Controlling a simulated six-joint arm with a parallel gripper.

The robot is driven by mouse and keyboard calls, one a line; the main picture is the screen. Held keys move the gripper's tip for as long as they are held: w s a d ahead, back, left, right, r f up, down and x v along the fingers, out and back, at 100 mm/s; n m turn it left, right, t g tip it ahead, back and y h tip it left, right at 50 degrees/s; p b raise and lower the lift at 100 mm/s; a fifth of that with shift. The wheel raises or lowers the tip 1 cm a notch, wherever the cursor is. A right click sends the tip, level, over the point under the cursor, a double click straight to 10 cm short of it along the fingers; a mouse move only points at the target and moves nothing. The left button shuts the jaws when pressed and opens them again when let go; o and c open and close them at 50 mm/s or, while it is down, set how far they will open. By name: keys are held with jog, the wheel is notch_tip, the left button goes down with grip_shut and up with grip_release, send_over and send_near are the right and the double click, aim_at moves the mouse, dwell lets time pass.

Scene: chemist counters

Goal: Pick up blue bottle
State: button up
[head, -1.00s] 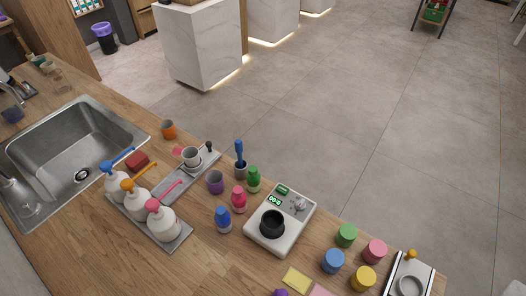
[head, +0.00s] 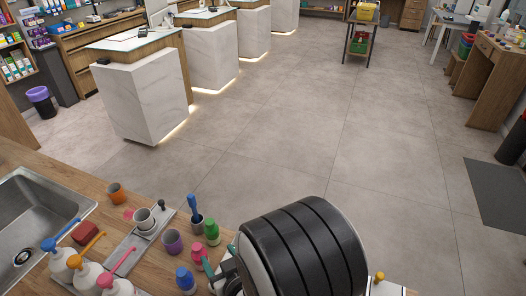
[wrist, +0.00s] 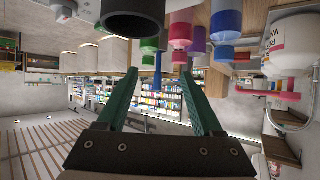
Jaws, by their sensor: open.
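The blue bottle (head: 186,279) stands upright on the wooden counter at the bottom of the head view. It also shows in the inverted wrist view (wrist: 225,22), upper right, cap pointing down in the picture. My gripper (wrist: 158,72) is open, its two green fingers spread with nothing held between them. In the head view the green fingers (head: 219,257) show beside the bottle, to its right, apart from it. My dark arm link hides much of the counter to the right of there.
A pink bottle (wrist: 181,30) and a green bottle (head: 211,232) stand close by the blue one. A sink (head: 38,215) lies further left.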

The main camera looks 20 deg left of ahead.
aim_at(184, 276)
jog(key=s+a+f+n+y, duration=0.1)
jog(key=s, duration=0.1)
jog(key=s+a+f+n+g+y, duration=0.1)
jog(key=s+a, duration=0.1)
jog(key=s+a+f+n+g, duration=0.1)
jog(key=s, duration=0.1)
jog(key=shift+s+a+y, duration=0.3)
jog(key=shift+y, duration=0.1)
jog(key=x, duration=0.7)
jog(key=shift+a, duration=0.1)
jog(key=shift+r, duration=0.1)
grip_shut()
